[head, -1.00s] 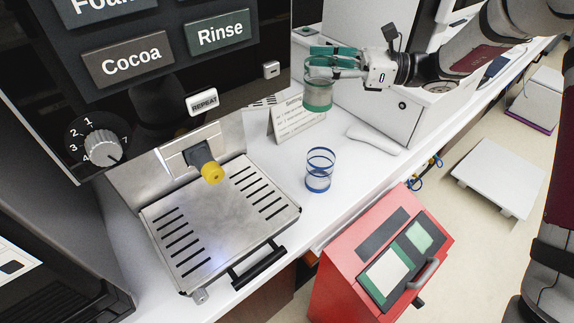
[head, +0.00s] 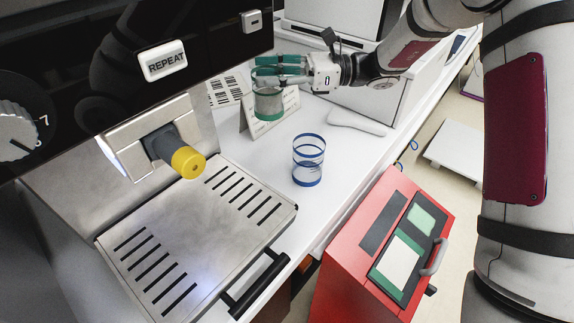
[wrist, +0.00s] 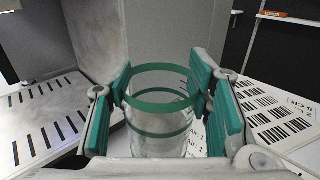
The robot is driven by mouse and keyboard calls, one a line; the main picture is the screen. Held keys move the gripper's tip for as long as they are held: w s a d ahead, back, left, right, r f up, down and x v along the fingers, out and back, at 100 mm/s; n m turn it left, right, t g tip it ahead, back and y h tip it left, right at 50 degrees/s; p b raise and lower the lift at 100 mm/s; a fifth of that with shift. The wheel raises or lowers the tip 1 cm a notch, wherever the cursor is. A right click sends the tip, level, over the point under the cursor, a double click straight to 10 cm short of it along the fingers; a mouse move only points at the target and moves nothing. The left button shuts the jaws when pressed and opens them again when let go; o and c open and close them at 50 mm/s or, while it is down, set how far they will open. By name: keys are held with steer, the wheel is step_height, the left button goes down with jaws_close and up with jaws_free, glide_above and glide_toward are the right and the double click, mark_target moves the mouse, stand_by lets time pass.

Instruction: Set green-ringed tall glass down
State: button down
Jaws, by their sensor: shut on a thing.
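The green-ringed tall glass (head: 268,103) is held upright in my gripper (head: 279,70), at the back of the white counter in front of a printed card. In the wrist view, the glass (wrist: 161,122) stands between the green finger pads of my gripper (wrist: 163,95), which touch it on both sides near its upper ring. It is clear, with green bands. In the head view its lower part looks greenish grey. I cannot tell whether its base touches the counter.
A blue-ringed glass (head: 308,160) stands on the counter nearer me. The slotted drip tray (head: 205,235) with a yellow-tipped nozzle (head: 188,160) is at left. A printed card (head: 285,105) stands behind the held glass. A red bin (head: 385,245) is at front right.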

mark_target(274, 115)
step_height(274, 115, down, 10)
steer(key=shift+w+f+b, duration=0.1)
steer(key=shift+f+b, duration=0.15)
steer(key=shift+b, duration=0.75)
steer(key=c, duration=0.8)
jaws_free()
steer(key=shift+f, duration=0.1)
steer(key=shift+d, duration=0.3)
steer(key=shift+w+d+p, duration=0.2)
steer(key=shift+w+d, duration=0.05)
steer(key=shift+d, duration=1.5)
steer(key=shift+w+d+p, duration=0.15)
steer(key=shift+w+d, duration=0.05)
steer(key=shift+d, duration=1.5)
steer(key=shift+r, duration=0.2)
